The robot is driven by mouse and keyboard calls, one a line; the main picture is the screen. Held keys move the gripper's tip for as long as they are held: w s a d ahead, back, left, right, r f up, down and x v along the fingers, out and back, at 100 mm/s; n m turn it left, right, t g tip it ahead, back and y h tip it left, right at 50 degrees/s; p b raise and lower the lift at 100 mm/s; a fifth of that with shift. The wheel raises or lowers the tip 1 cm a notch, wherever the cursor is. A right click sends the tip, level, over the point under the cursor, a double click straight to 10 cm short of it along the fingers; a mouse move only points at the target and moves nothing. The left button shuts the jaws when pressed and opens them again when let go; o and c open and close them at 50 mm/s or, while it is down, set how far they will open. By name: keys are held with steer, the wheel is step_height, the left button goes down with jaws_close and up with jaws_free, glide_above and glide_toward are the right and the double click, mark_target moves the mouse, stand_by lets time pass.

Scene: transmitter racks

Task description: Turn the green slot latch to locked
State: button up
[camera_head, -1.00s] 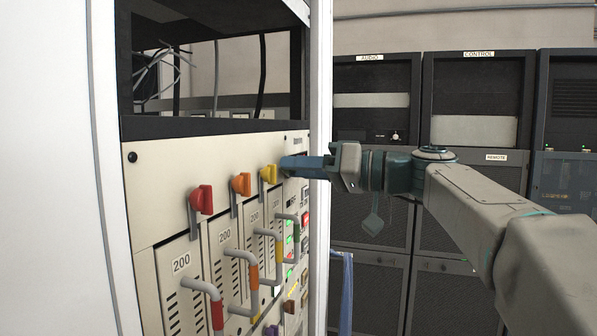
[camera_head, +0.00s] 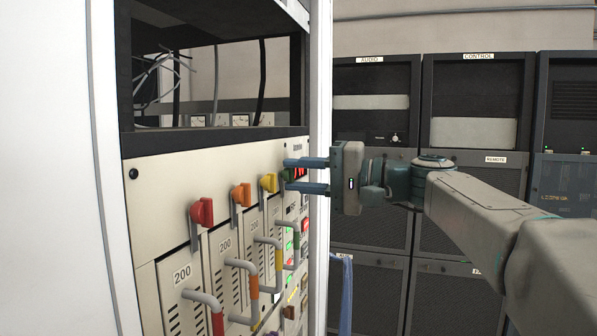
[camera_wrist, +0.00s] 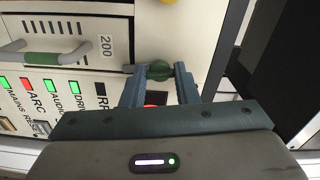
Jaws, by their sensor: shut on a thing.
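The green slot latch (camera_wrist: 158,71) is a small green knob on the cream panel, in the middle of the wrist view. A short metal tab points from it toward the slot module labelled 200. My gripper (camera_wrist: 158,77) has one finger on each side of the knob and is shut on it. In the head view my gripper (camera_head: 289,175) reaches the panel from the right, its fingers one above the other; the knob is mostly hidden there.
Red (camera_head: 202,212), orange (camera_head: 241,195) and yellow (camera_head: 268,183) latches sit in a row to the left. Module handles (camera_head: 241,264) stick out below them. A white rack edge (camera_head: 320,120) stands close to my fingers. Dark racks (camera_head: 376,100) stand behind.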

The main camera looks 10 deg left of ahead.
steer(key=shift+m, duration=1.1)
steer(key=shift+f+p, duration=0.1)
steer(key=shift+p, duration=0.2)
steer(key=o, duration=1)
steer(key=shift+d, duration=0.1)
steer(key=s+d+b, duration=0.1)
steer(key=d+b, duration=0.2)
steer(key=d, duration=1)
steer(key=shift+d, duration=0.35)
